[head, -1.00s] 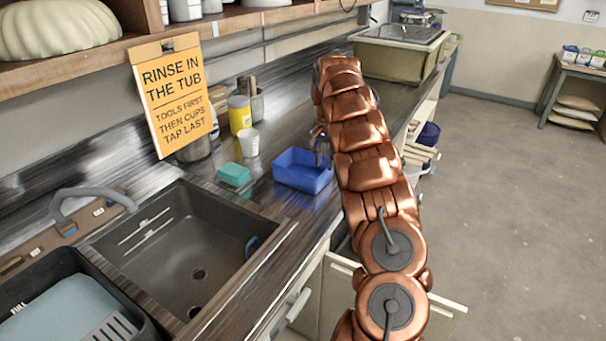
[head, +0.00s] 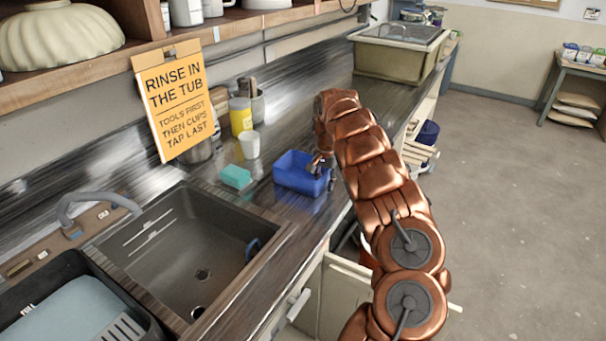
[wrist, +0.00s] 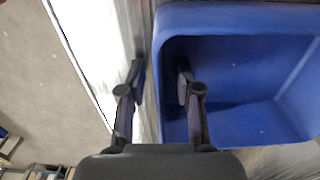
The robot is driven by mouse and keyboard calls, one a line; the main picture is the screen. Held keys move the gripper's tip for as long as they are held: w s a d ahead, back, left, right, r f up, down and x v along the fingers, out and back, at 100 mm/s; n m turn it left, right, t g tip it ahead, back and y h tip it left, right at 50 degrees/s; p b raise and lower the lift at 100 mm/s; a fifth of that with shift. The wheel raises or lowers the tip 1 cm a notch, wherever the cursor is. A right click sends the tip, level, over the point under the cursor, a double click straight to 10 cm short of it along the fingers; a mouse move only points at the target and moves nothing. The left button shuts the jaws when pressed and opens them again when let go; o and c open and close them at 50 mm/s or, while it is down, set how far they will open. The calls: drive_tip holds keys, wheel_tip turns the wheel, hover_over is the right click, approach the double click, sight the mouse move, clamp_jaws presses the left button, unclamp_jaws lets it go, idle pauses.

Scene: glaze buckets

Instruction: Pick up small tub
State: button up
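The small tub (head: 293,177) is an open blue rectangular container standing upright on the dark counter, right of the sink. Its blue inside fills the right of the wrist view (wrist: 235,80). My gripper (wrist: 160,70) is open at the tub's near side wall. One dark finger is outside the wall and the other is over the tub's inside, with the wall between them and a gap showing. In the head view my gripper (head: 322,168) is small at the tub's right edge, partly hidden by my arm. The tub looks empty.
A teal sponge-like block (head: 236,177) and a white cup (head: 249,144) stand left of the tub. A yellow bottle (head: 240,117) is behind. The sink (head: 190,250) lies at front left.

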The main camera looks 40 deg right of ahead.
sight(326, 172)
clamp_jaws()
idle(0.3)
idle(0.5)
drive_tip(key=shift+w+r+b, duration=0.1)
drive_tip(key=shift+r+b, duration=0.95)
drive_tip(key=shift+r, duration=0.55)
drive_tip(key=shift+s+r, duration=0.2)
drive_tip(key=s+a+r+b, duration=0.1)
drive_tip(key=s+a+b, duration=0.4)
drive_tip(key=s, duration=0.8)
drive_tip(key=shift+s+a+r, duration=0.25)
drive_tip(key=shift+a, duration=1.3)
drive_tip(key=shift+s, duration=0.1)
